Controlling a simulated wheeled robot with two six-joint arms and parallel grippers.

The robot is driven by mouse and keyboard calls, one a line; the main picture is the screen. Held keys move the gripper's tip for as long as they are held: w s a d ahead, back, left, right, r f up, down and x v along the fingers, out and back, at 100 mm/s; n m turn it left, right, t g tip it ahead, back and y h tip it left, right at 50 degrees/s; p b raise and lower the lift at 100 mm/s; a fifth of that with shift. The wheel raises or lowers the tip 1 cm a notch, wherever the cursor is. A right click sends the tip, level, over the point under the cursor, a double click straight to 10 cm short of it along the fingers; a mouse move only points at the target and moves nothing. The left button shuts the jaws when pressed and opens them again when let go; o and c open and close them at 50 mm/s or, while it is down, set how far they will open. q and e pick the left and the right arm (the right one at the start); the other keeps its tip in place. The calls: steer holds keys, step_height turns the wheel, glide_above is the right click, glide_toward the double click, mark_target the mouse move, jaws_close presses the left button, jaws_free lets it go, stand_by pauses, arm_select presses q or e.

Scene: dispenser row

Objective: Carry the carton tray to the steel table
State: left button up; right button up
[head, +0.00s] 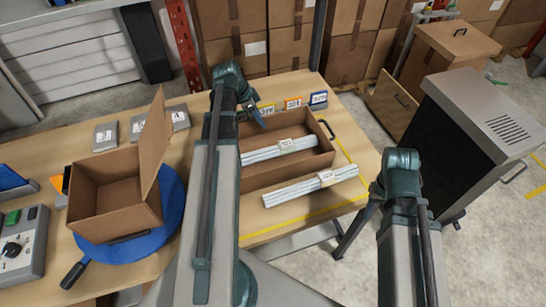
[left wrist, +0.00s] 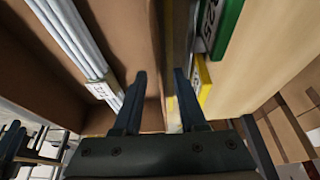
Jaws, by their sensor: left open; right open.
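The carton tray (head: 288,172) is a shallow brown open box on the wooden table. A bundle of pale rods (head: 280,149) with a white label lies in it. My left gripper (head: 262,122) is open at the tray's far wall. In the left wrist view its fingers (left wrist: 160,88) point along that wall, whose upper edge appears between them; contact is unclear. My left arm hides the tray's left end. My right gripper (head: 341,246) is open, low beside the table's right front edge, apart from the tray. I cannot identify a steel table in these views.
Another rod bundle (head: 310,186) lies in front of the tray. Coloured label stands (head: 293,103) line its far side. An open carton (head: 115,195) stands on a blue turntable (head: 172,222) at left. A dark cabinet (head: 470,140) stands right, with floor between it and the table.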

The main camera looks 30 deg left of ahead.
mark_target(270, 132)
arm_select(q)
steer(key=shift+w+d+f, duration=0.1)
steer(key=shift+f, duration=0.2)
steer(key=b+x, duration=0.4)
steer(key=x, duration=0.1)
steer(key=shift+w+b, duration=0.15)
steer(key=shift+b, duration=0.25)
jaws_close()
stand_by(1.1)
